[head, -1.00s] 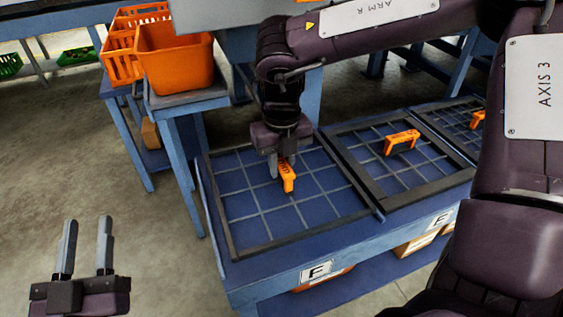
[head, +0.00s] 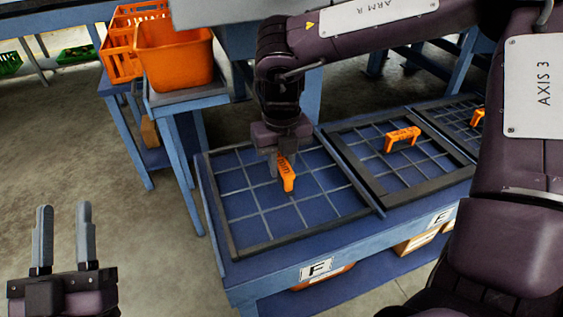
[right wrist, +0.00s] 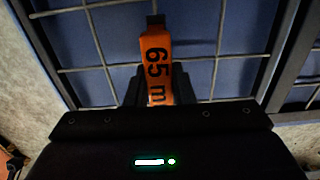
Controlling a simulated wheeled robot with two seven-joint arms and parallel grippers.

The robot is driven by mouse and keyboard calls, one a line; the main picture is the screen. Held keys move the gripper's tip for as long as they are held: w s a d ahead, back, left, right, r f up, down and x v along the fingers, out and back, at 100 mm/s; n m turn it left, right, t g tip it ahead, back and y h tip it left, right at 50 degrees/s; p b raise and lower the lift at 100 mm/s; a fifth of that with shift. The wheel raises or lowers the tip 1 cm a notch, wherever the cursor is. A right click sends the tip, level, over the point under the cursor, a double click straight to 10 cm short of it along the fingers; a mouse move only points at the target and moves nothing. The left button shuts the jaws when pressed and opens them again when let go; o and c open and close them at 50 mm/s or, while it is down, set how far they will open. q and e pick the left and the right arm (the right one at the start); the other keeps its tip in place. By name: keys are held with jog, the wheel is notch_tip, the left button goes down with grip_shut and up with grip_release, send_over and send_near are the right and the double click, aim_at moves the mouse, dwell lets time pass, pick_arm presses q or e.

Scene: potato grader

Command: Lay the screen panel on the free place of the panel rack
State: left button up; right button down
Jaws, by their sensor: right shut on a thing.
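The screen panel (head: 233,183), a dark square frame with a coarse wire grid, lies on the left part of the blue panel rack (head: 262,271). Its orange handle (head: 288,181) stands at its middle. My right gripper (head: 281,164) is over the panel and shut on this handle; the right wrist view shows the handle (right wrist: 156,62) marked "65 m" between the fingers. The panel looks flat within the rack place marked F; whether it fully touches the rack I cannot tell. My left gripper (head: 63,236) is open and empty, low at the left, away from the rack.
A second panel (head: 372,184) with an orange handle lies in the middle place, and a third (head: 447,109) lies beyond it. Orange crates (head: 175,58) stand on a blue stand at the back left. Open floor lies left of the rack.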

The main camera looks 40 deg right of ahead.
jog(key=shift+f+b, duration=0.45)
jog(key=shift+f, duration=0.1)
jog(key=c, duration=1.2)
grip_release()
jog(key=shift+c, duration=0.2)
jog(key=shift+o, duration=0.4)
